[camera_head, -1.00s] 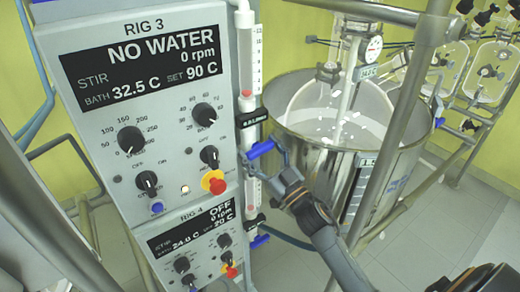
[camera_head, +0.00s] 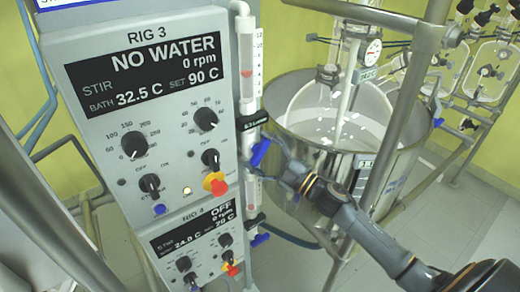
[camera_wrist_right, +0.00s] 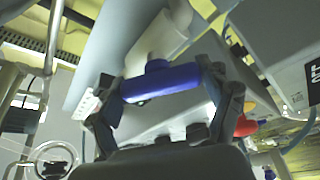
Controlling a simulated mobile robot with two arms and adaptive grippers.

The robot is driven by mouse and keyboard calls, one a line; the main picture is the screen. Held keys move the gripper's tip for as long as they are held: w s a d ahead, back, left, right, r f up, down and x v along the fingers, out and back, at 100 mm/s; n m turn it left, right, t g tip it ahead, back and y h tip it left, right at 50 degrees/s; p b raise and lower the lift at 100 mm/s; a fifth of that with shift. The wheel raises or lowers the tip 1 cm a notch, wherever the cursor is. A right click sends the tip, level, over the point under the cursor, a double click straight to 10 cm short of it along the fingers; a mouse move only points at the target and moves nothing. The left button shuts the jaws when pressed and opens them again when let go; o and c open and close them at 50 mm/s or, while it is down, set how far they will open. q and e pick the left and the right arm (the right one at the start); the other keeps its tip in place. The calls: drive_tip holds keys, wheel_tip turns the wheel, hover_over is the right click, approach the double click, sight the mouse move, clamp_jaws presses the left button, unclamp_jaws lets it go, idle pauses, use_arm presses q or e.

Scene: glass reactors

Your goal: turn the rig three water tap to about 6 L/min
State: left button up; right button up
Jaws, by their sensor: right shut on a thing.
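The rig three tap has a blue bar handle (camera_head: 260,153), tilted, below a black flow tag (camera_head: 252,122) whose small text I cannot read surely. Above it stands the clear flow tube (camera_head: 246,50) with a red float (camera_head: 246,73) partway up its scale. The rig 3 panel (camera_head: 150,100) reads NO WATER, 0 rpm, bath 32.5 C, set 90 C. My right gripper (camera_head: 270,163) reaches the handle from the lower right and is shut on it. In the right wrist view, the blue handle (camera_wrist_right: 160,82) lies between its fingers. My left gripper is not in view.
The rig 4 panel (camera_head: 200,245) sits below, with another blue tap handle (camera_head: 260,240) beside it. A steel bath vessel (camera_head: 345,150) stands right of the tap, with a metal frame post (camera_head: 405,110) in front of it. Pale floor shows at the lower right.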

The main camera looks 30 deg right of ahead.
drive_tip(key=shift+n+g, duration=0.3)
drive_tip(key=shift+n, duration=0.4)
drive_tip(key=o, duration=1.1)
drive_tip(key=shift+s+f, duration=0.1)
drive_tip(key=shift+s, duration=0.05)
drive_tip(key=v, duration=1.1)
drive_tip(key=shift+s+d, duration=0.25)
drive_tip(key=shift+s, duration=0.05)
drive_tip(key=shift+w+f, duration=0.1)
